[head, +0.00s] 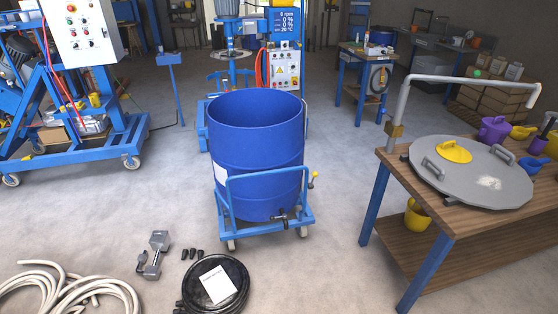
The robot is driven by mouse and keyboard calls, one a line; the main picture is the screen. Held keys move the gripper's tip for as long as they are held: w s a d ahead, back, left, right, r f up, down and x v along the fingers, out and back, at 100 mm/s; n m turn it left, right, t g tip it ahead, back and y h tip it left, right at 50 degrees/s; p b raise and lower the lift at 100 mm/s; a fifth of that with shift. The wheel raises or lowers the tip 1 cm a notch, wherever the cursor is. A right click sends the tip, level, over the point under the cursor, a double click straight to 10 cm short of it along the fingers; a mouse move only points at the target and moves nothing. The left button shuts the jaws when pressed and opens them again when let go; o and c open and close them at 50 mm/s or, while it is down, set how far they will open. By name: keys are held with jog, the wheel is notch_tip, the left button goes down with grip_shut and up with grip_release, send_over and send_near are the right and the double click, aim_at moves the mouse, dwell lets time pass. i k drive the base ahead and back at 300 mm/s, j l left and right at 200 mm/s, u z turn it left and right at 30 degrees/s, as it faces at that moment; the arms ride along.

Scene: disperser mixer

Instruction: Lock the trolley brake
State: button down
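A blue trolley (264,225) with a tubular push bar stands in the middle of the floor. It carries a large, open-topped blue drum (255,150). Its front castors show, one at the left (231,244) and one at the right (303,231). A dark valve (284,217) is low at the drum's front. My gripper is not in view.
A workbench (437,213) with a grey lid (470,172) stands at the right. Pale hoses (70,290), a metal fitting (155,252) and a coiled black hose (213,291) lie in front. A blue mixer (280,70) stands behind. Floor is clear between trolley and bench.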

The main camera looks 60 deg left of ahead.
aim_at(315, 173)
jog(key=i+j+u, duration=0.25)
jog(key=u, duration=0.2)
jog(key=i+j+u, duration=0.1)
jog(key=i+u, duration=0.75)
jog(key=i+l+u, duration=0.1)
jog(key=i+u, duration=0.35)
jog(key=i+l+u, duration=0.2)
jog(key=u, duration=0.25)
jog(key=i+j+u, duration=0.15)
jog(key=i+u, duration=0.75)
jog(key=i+l+u, duration=0.25)
jog(key=i+u, duration=0.2)
jog(key=i+l+u, duration=0.3)
jog(key=u, duration=0.15)
jog(key=i, duration=0.1)
